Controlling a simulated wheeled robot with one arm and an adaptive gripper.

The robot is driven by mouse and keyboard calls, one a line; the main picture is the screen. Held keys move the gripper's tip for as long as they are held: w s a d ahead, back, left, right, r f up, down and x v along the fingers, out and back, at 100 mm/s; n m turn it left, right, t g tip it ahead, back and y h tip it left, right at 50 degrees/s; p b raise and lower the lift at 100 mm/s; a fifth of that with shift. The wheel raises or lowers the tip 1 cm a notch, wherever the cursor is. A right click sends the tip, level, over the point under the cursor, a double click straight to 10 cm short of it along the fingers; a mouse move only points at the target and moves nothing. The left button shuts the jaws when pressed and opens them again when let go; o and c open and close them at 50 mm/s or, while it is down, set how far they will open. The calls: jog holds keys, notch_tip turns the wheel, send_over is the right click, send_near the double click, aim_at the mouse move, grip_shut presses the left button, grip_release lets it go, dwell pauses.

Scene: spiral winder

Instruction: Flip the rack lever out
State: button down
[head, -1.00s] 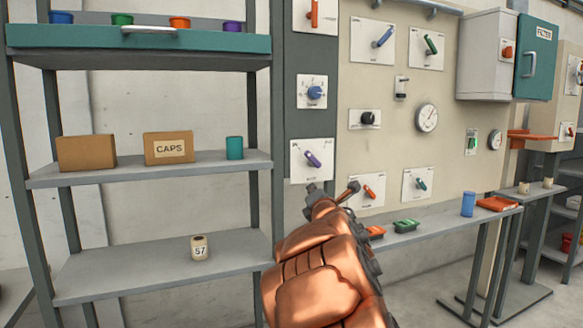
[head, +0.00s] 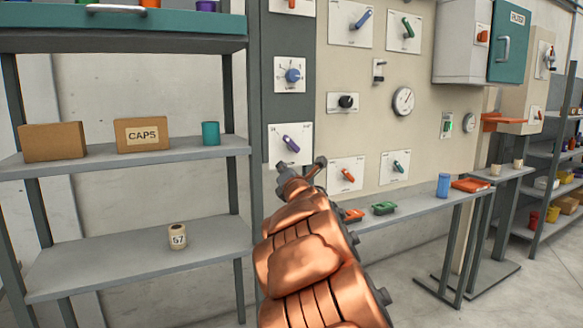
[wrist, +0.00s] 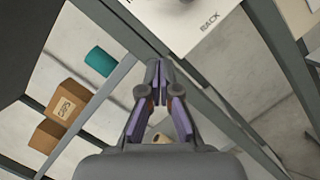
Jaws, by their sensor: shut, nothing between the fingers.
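The lever plate marked RACK (wrist: 190,20) shows at the top of the wrist view, with no lever clearly seen on it there. In the head view, a purple lever (head: 291,143) sits tilted on a white plate beside the shelf and appears to be this one; its label is too small to read. My gripper (wrist: 158,72) is shut and empty in the wrist view, apart from the plate in the picture. In the head view my gripper (head: 284,171) is just below the purple lever's plate, its fingers mostly hidden by the wrist.
The shelf rack (head: 130,160) on the left holds cardboard boxes, a teal can (head: 210,133) and a small jar marked 57 (head: 177,237). Other levers and knobs surround the purple one, including an orange lever (head: 348,175) close on the right. A ledge (head: 415,208) runs below the panel.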

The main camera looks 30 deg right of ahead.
aim_at(291, 144)
jog(key=w+d+r+p, duration=0.1)
jog(key=w, duration=0.1)
jog(key=w+d+r+p, duration=0.1)
jog(key=w+d, duration=0.1)
jog(key=w+d+r+p, duration=0.1)
jog(key=w+r+p, duration=0.1)
jog(key=shift+w+d, duration=0.35)
jog(key=shift+d, duration=0.05)
dwell(0.4)
